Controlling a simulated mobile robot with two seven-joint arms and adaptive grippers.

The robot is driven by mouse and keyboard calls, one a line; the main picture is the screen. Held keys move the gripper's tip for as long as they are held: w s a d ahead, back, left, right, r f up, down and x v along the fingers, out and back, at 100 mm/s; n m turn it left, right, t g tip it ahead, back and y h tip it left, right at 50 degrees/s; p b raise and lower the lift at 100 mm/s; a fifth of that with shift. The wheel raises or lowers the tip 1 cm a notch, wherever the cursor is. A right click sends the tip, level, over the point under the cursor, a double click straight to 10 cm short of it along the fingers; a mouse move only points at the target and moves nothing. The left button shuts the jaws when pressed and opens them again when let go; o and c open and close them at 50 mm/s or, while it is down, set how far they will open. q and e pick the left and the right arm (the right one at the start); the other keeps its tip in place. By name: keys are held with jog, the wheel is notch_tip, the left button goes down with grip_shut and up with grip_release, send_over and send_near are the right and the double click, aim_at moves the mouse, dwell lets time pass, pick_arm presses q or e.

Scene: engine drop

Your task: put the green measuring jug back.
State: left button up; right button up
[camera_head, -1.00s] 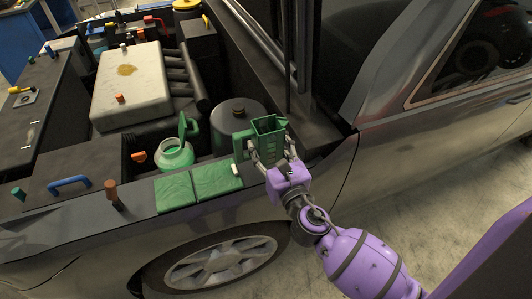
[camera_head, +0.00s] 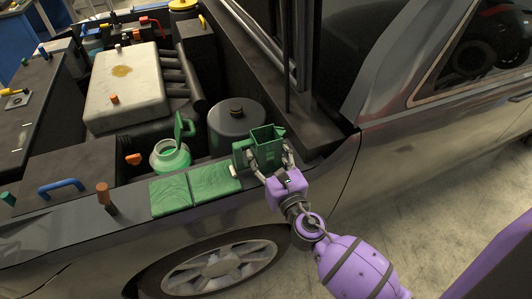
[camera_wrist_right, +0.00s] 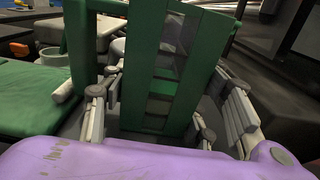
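The green measuring jug (camera_head: 266,148) is an upright, open-topped box shape with a handle on its left, above the car's fender edge to the right of the green pads. My right gripper (camera_head: 270,165) has one finger on each side of the jug body, close against it. In the right wrist view the jug (camera_wrist_right: 160,70) fills the middle, with the fingers (camera_wrist_right: 155,115) at both sides and the left finger between handle and body. Its base is hidden, so I cannot tell whether it rests on anything. My left gripper is out of view.
An open green-necked reservoir (camera_head: 170,158), a dark round canister (camera_head: 236,122) and a pale engine cover (camera_head: 127,90) fill the bay. A brown peg (camera_head: 103,193) stands left.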

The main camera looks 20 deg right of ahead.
jog(key=shift+o, duration=1.4)
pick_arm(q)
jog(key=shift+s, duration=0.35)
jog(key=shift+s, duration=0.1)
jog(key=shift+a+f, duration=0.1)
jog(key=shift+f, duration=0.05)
pick_arm(e)
jog(key=shift+s, duration=0.25)
jog(key=s+b, duration=0.1)
jog(key=s, duration=0.5)
jog(key=shift+s+d+f+b, duration=0.1)
jog(key=shift+s+f+b, duration=0.05)
jog(key=shift+s+b, duration=0.15)
jog(key=shift+s, duration=0.35)
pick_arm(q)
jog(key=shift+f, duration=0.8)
pick_arm(e)
jog(key=shift+s, duration=0.1)
